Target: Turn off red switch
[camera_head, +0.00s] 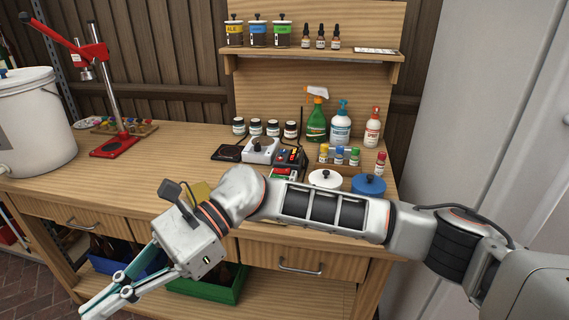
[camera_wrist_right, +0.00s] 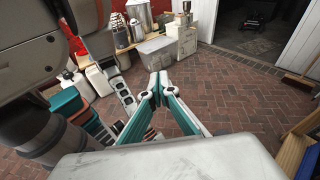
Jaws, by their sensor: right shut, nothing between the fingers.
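A dark box with small coloured switches or lights (camera_head: 290,157), some red, stands on the workbench (camera_head: 185,150). A red, white and green item (camera_head: 283,174) lies just in front of it, partly hidden by my right arm. I cannot tell the switch's position at this size. My right gripper (camera_head: 112,300) is at the lower left of the head view, in front of the bench and well away from the box. In the right wrist view its teal fingers (camera_wrist_right: 158,84) meet at the tips, shut and empty, over the brick floor. My left gripper is not in view.
A grey-white device with a black knob (camera_head: 260,150) stands left of the box. Small bottles (camera_head: 340,154), a white lid (camera_head: 325,179) and a blue lid (camera_head: 368,185) stand to its right. A red bottle capper (camera_head: 115,145) and white bucket (camera_head: 36,120) stand left.

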